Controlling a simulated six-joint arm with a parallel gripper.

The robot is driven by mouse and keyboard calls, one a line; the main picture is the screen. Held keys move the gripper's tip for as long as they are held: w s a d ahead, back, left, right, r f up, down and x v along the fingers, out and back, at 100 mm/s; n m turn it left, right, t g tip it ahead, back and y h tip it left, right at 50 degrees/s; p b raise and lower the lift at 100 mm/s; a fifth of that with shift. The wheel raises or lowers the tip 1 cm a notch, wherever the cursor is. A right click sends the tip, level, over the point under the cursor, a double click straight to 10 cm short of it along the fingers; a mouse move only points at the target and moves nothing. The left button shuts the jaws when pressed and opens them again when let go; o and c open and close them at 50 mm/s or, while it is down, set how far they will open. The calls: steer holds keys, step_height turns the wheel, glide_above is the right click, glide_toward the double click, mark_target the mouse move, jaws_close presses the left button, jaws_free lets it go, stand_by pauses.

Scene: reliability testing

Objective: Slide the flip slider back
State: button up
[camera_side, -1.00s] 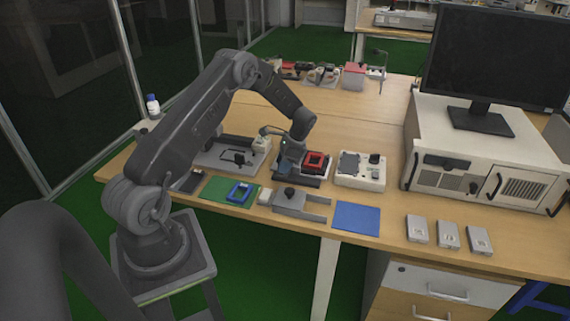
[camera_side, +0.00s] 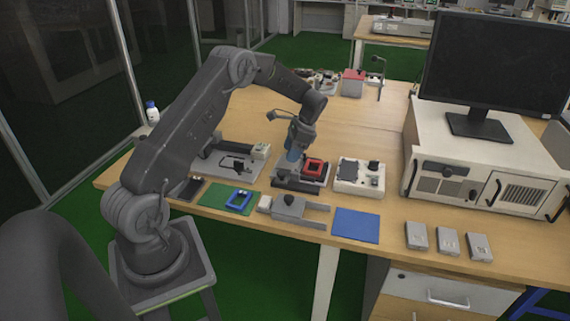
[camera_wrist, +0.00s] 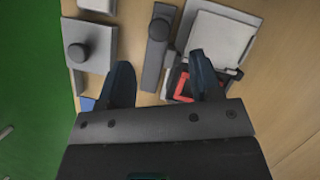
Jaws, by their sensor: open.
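My gripper (camera_side: 293,155) is open and empty, pointing down above the fixture with the red square frame (camera_side: 314,168). In the wrist view my two dark fingers (camera_wrist: 160,72) stand apart on either side of a narrow grey bar with a round knob (camera_wrist: 157,50). The bar lies along the near side of this fixture, and its lower end lies between the fingers. The red frame (camera_wrist: 184,86) is partly hidden by the right finger. A light grey plate (camera_wrist: 215,42) lies above it. I cannot tell for sure which part is the flip slider.
A grey block with a dark knob (camera_side: 289,205) and two rails lies in front, beside a blue mat (camera_side: 356,225). A white box (camera_side: 360,177) stands close on the right. A grey fixture (camera_side: 236,160) stands on the left. A green mat (camera_side: 212,196) lies front left.

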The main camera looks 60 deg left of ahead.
steer(key=v, duration=0.5)
steer(key=shift+w+r, duration=0.1)
steer(key=shift+r, duration=0.2)
steer(key=s+d+r+n+t, duration=0.1)
steer(key=s+d+r+t, duration=0.25)
steer(key=d+r, duration=0.5)
steer(key=s+d+r+n+t, duration=0.1)
steer(key=s+d+r+t, duration=0.1)
steer(key=s+d+r, duration=0.5)
steer(key=s+d+r+n+t+h, duration=0.1)
steer(key=s+d+t, duration=0.3)
steer(key=s+d, duration=0.8)
steer(key=s+r+n, duration=0.1)
steer(key=s, duration=0.2)
steer(key=shift+s+h, duration=0.35)
steer(key=shift+h, duration=0.05)
